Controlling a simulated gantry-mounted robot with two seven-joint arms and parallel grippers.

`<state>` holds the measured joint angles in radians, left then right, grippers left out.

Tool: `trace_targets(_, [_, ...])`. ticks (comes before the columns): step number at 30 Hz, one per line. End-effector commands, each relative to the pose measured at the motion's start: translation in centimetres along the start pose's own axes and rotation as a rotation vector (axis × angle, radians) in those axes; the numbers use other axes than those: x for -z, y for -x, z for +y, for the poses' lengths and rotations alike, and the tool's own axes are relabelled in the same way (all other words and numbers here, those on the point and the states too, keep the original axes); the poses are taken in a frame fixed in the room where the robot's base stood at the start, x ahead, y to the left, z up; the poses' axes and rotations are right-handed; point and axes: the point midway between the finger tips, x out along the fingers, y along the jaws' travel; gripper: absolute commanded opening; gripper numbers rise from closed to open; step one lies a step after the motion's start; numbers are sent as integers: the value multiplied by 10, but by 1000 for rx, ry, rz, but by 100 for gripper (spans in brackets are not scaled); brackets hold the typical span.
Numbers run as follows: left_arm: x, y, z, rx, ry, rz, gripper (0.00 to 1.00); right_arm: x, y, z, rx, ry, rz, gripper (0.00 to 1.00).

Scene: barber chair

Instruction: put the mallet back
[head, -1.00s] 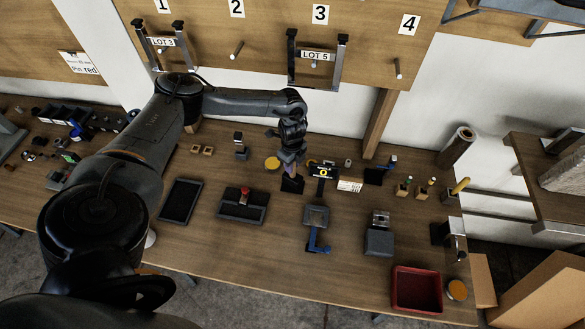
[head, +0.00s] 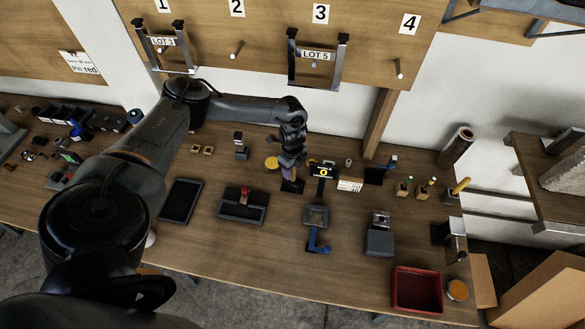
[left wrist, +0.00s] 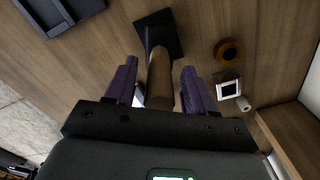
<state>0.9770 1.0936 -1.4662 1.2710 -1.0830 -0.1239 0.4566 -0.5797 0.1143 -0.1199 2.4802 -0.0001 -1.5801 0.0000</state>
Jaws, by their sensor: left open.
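A brown wooden handle (left wrist: 160,75), apparently the mallet's, runs from a black square base (left wrist: 158,32) toward the camera in the left wrist view. My left gripper (left wrist: 159,80) is open, with one purple finger on each side of the handle. In the head view my left gripper (head: 289,171) is just above the black base (head: 293,186) on the bench. The mallet's head cannot be made out; my gripper hides much of that spot in the head view. My right gripper is not in view.
The wooden bench (head: 255,260) has clear room at its front. A black tray (head: 180,201), a red bin (head: 417,289) and a blue-handled tool (head: 317,241) are farther off.

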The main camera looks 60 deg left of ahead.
Motion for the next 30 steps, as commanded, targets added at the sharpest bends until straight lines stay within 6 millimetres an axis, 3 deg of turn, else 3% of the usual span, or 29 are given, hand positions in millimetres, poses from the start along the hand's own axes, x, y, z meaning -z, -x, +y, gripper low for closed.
trace_targets(8, [0, 10, 0, 0, 0, 1, 54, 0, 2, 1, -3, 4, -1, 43])
trace_targets(24, [0, 99, -1, 4, 0, 1, 54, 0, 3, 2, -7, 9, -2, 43])
trace_targets(30, [0, 118, 0, 2, 2, 1, 54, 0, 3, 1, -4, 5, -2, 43])
